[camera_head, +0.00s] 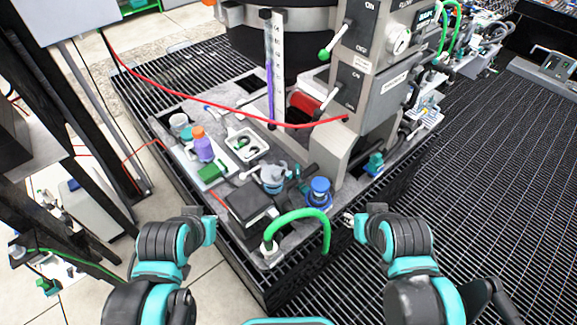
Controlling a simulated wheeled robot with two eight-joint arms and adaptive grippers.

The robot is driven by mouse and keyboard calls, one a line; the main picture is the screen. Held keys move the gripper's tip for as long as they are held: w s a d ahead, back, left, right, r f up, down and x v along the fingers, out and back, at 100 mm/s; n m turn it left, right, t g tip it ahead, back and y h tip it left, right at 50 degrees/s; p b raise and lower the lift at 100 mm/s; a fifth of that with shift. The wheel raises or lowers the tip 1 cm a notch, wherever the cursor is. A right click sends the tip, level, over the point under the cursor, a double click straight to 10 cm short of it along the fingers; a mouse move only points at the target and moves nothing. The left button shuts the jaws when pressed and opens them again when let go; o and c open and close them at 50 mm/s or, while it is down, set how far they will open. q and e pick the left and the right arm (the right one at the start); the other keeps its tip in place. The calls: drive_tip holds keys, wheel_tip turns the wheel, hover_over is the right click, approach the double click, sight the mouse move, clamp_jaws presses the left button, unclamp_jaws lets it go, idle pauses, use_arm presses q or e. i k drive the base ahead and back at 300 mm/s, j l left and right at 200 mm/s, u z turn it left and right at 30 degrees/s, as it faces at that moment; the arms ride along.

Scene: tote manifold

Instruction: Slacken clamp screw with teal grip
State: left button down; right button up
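A clamp-like part with a teal grip (375,160) sits at the right foot of the grey machine, low on the bench. Another small teal piece (300,182) shows beside the grey round fitting (272,178); I cannot tell which of the two is the clamp screw. My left gripper (194,212) is at the bench's front left edge, apart from both teal parts. My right gripper (352,217) is in front of the bench, right of the green hose and below the teal part at the machine's foot. Both grippers are small in view, and their finger opening is unclear.
The bench top (218,115) holds a purple bottle (203,145), a white tray (247,145), a black box (248,204) and a blue-capped part (319,190). A green hose (300,213) arches over the front edge. A red cable (220,112) crosses above. Grating lies right.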

sight(297, 172)
drive_tip(key=l+u, duration=0.2)
drive_tip(key=u, duration=0.15)
drive_tip(key=i+l+u, duration=0.1)
drive_tip(key=u, duration=0.25)
drive_tip(key=l+u, duration=0.35)
drive_tip(key=k+j, duration=0.05)
